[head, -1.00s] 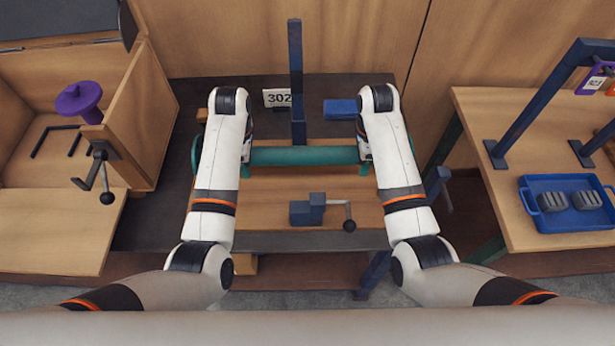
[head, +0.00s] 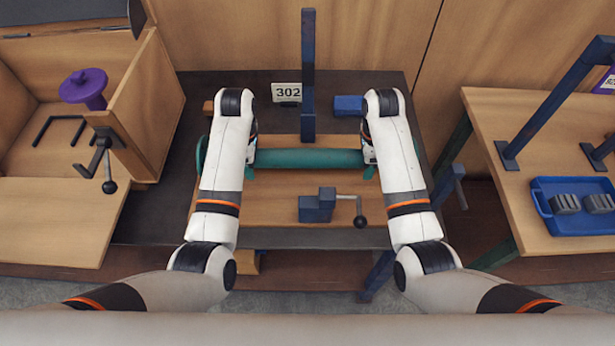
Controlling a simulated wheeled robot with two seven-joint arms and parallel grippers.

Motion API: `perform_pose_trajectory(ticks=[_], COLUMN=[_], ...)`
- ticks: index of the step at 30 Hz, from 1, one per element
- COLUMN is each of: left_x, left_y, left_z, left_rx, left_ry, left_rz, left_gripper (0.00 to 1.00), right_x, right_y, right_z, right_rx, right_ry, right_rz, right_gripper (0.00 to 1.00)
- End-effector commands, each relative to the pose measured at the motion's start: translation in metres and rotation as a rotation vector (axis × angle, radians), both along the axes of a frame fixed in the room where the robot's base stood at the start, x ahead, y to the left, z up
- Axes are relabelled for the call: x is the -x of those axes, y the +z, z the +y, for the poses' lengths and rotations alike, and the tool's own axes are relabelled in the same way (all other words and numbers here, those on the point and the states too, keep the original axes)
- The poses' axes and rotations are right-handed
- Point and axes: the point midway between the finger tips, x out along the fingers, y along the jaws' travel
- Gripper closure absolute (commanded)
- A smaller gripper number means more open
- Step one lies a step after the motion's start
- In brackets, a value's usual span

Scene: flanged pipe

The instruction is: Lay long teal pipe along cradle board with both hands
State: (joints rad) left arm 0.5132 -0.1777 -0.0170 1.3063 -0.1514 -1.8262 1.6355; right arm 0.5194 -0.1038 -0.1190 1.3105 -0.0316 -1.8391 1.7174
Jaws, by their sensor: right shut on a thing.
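The long teal pipe (head: 308,158) lies crosswise over the wooden cradle board (head: 270,208), roughly parallel to its long edge. Its left flanged end shows left of my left arm; its right end is mostly hidden by my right arm. Whether it rests on the board or hangs just above it I cannot tell. My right gripper (head: 369,152) is shut on the pipe near its right end. My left gripper (head: 253,148) is at the pipe's left part, largely hidden behind my own arm, so its jaws do not show clearly.
A blue clamp with a black-knobbed handle (head: 318,204) sits on the board's front part. A side table with a blue tray (head: 575,232) is at right.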

Motion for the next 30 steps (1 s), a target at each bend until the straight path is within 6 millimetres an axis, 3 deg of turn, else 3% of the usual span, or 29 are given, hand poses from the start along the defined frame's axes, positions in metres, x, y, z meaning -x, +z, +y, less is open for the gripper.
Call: perform_pose_trajectory(ticks=[10,11,14,24,30], left_x=[-0.001,0.000,0.000,0.000,0.000], left_y=[-0.022,-0.020,-0.019,-0.018,-0.005], left_z=[-0.001,-0.001,-0.001,0.000,0.000], left_rx=[0.002,0.002,0.002,0.000,0.000], left_ry=[-0.001,-0.001,-0.001,0.000,0.000], left_rz=[-0.003,-0.001,0.000,0.000,0.000], left_gripper=[1.00,0.53,0.36,0.36,0.36], right_x=[-0.001,0.000,0.000,0.000,0.000], right_y=[-0.022,-0.020,-0.019,-0.018,-0.005], right_z=[0.001,0.001,0.001,0.000,0.000], right_rx=[-0.003,-0.002,-0.002,0.000,0.000], right_ry=[0.002,0.002,0.001,0.000,0.000], right_rz=[-0.003,-0.001,0.000,0.000,0.000], right_gripper=[1.00,0.53,0.36,0.36,0.36])
